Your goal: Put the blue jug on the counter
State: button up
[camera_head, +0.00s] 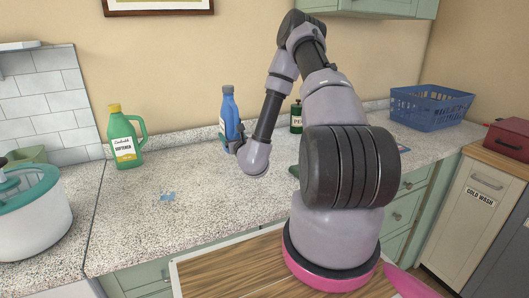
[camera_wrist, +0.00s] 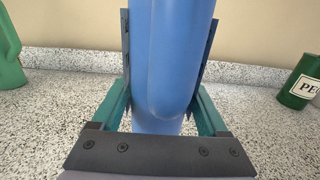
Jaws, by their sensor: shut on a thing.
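The blue jug (camera_head: 228,112) stands upright at the back of the speckled counter (camera_head: 190,185), near the wall. In the wrist view the blue jug (camera_wrist: 165,65) fills the middle, between the two fingers. My gripper (camera_wrist: 163,70) is shut on the jug, with one finger on each side. In the head view my gripper (camera_head: 236,138) reaches the jug's lower part, and my wrist hides some of it. The jug's base looks at or close to the counter surface; I cannot tell if it touches.
A blue basket (camera_head: 429,106) sits at the far right. A white pot with a teal lid (camera_head: 28,210) is at the left front. The middle counter is mostly clear.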

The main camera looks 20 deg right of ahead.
aim_at(239, 181)
jog(key=k+l+z, duration=0.1)
jog(key=k+z, duration=0.4)
jog(key=j+z, duration=0.25)
jog(key=j, duration=0.15)
jog(key=k+j+z, duration=0.2)
jog(key=j, duration=0.2)
jog(key=j+z, duration=0.25)
jog(key=j, duration=0.15)
jog(key=k+j, duration=0.1)
jog(key=j, duration=0.4)
jog(key=k+j, duration=0.1)
jog(key=j, duration=0.4)
